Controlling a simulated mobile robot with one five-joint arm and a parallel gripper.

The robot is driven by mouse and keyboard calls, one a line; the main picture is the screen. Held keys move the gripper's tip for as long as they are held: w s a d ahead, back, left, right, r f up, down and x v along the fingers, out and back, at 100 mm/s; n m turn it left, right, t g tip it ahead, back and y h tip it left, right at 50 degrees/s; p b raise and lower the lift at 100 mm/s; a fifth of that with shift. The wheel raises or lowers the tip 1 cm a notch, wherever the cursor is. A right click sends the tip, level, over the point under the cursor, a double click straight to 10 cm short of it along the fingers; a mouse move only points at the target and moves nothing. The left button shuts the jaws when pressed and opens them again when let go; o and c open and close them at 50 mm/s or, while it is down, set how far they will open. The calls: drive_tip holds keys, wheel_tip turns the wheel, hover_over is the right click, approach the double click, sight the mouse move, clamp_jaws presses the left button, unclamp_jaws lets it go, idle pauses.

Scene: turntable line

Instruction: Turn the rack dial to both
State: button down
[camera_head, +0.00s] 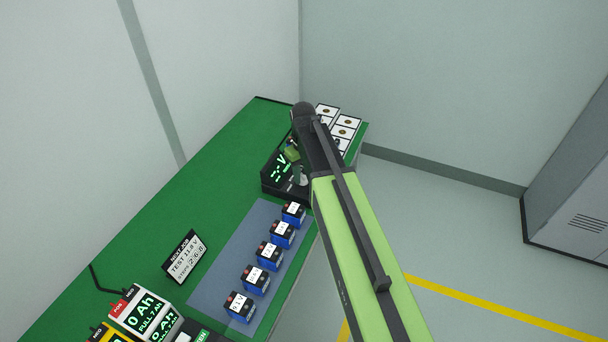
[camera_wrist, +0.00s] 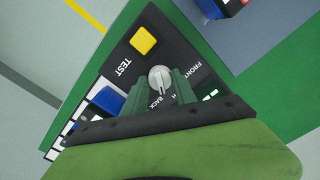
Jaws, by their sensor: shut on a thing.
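The rack dial (camera_wrist: 160,79) is a round light-grey knob on a black panel (camera_wrist: 185,60) in the wrist view. My gripper (camera_wrist: 157,86) is shut on the dial, with one green finger on each side of it. The word FRONT is printed right of the dial and BACK below it. A lone letter H shows beside BACK; the rest of that word is hidden by my gripper. I cannot tell exactly which label the dial points to. In the head view the black rack unit (camera_head: 271,185) with a green display stands at the bench's far end, partly hidden by my arm.
A yellow button (camera_wrist: 143,40) marked TEST sits near the dial. Several blue batteries (camera_head: 268,254) stand in a row on a blue-grey mat (camera_head: 222,262). White marked cells (camera_head: 346,122) lie beyond the rack unit. A sign (camera_head: 185,258) stands on the green bench (camera_head: 190,190).

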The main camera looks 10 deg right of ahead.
sight(303, 176)
drive_tip(key=n, duration=0.6)
drive_tip(key=shift+s, duration=0.1)
drive_tip(key=shift+n, duration=0.4)
drive_tip(key=c, duration=1)
unclamp_jaws()
wheel_tip(303, 176, up, 17)
drive_tip(key=p, duration=1.7)
drive_tip(key=shift+r, duration=0.15)
